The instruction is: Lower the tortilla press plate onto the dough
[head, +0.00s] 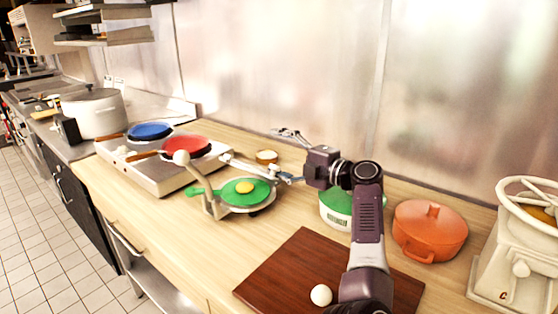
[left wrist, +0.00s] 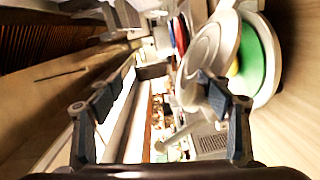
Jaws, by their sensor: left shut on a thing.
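The tortilla press (head: 252,208) stands on the wooden counter, with a green lower disc and yellow dough (head: 245,186) on it. Its grey upper plate (head: 252,168) is raised and seen edge-on, tilted over the dough. My left gripper (head: 277,154) is at the right end of this plate, its fingers spread wide. In the left wrist view the grey upper plate (left wrist: 212,60) touches or overlaps one finger, and the green disc (left wrist: 260,62) lies behind it with a gap. The exact grip is unclear. A lever with a pale round knob (head: 181,157) rises at the left. My right gripper is out of view.
A red pan (head: 187,146) and a blue pan (head: 150,131) sit on a hob at the left. A green-and-white pot (head: 335,208), orange pot (head: 430,230) and dark board (head: 300,265) with a white ball (head: 321,295) are to the right.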

